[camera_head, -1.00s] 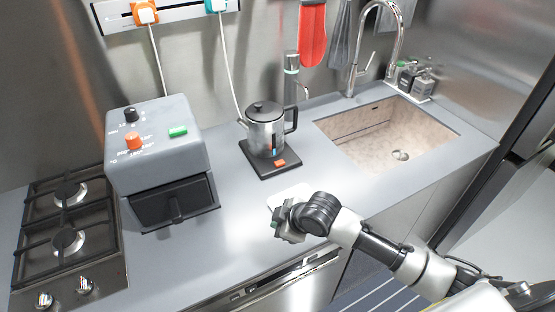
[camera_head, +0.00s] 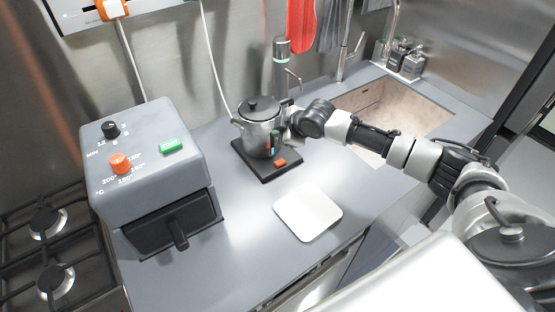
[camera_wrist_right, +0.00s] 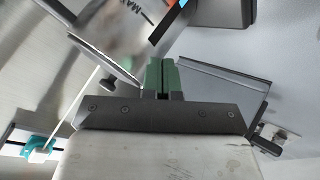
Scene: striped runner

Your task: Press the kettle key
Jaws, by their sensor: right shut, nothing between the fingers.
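The kettle (camera_head: 262,120), metal with a black lid, stands on its black base (camera_head: 251,162) on the grey counter. An orange key (camera_head: 280,162) shows on the base's front right part. My right gripper (camera_head: 276,136) is at the kettle's right side, above the key, with its fingers shut and empty. It partly hides the kettle's side and handle. In the right wrist view its green fingertips (camera_wrist_right: 162,75) are together, close to the kettle's shiny wall (camera_wrist_right: 125,30). I cannot tell whether they touch it. The key is not clear there. My left gripper is not in view.
A grey oven-like appliance (camera_head: 150,165) with knobs stands left of the kettle, beside a gas hob (camera_head: 45,250). A white board (camera_head: 308,213) lies in front on the counter. The sink (camera_head: 400,105) is to the right, partly behind my arm. A faucet rises behind.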

